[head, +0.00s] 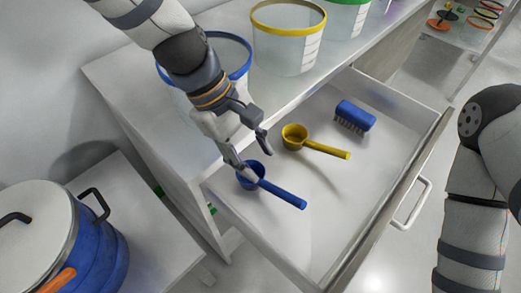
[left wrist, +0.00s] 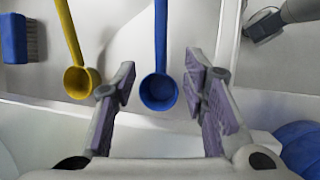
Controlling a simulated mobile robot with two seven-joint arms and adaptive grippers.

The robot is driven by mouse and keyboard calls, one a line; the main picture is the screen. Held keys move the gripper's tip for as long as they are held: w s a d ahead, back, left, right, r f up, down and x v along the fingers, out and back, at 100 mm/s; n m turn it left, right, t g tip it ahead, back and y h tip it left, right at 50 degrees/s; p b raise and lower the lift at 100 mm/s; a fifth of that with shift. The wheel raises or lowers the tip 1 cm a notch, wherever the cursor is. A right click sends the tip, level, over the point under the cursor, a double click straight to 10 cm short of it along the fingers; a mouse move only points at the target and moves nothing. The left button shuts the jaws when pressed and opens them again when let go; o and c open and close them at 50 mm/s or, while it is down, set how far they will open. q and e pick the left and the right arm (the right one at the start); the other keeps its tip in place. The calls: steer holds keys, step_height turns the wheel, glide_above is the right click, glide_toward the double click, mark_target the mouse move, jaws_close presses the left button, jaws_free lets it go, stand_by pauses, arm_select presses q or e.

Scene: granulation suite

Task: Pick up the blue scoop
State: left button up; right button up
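The blue scoop (head: 281,193) lies in the open drawer, near its left end, with its handle towards the lower right. In the left wrist view the blue scoop (left wrist: 160,60) has its bowl between the two fingers and its handle running up out of the frame. My left gripper (head: 248,162) is open and above the scoop's bowl. In the left wrist view its purple finger pads (left wrist: 161,102) stand apart on either side of the bowl, with gaps. Part of the bowl is hidden by a finger in the head view. My right gripper is out of the head view; only my right arm shows.
A yellow scoop (head: 317,146) and a blue brush (head: 356,116) lie in the same drawer (head: 330,230), beyond the blue scoop. Clear tubs (head: 290,45) stand on the counter above. A blue pot (head: 88,250) stands at the lower left. The drawer's front has bare floor around it.

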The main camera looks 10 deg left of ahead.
mark_target(278, 190)
arm_select(q)
steer(key=b+x, duration=0.1)
steer(key=x, duration=1.1)
steer(key=shift+s+d+b, duration=0.2)
steer(key=shift+s+b, duration=0.05)
steer(key=shift+b, duration=0.1)
steer(key=shift+r, duration=0.1)
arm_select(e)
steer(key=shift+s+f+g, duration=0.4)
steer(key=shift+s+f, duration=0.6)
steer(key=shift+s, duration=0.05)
arm_select(q)
steer(key=shift+c, duration=0.4)
jaws_close()
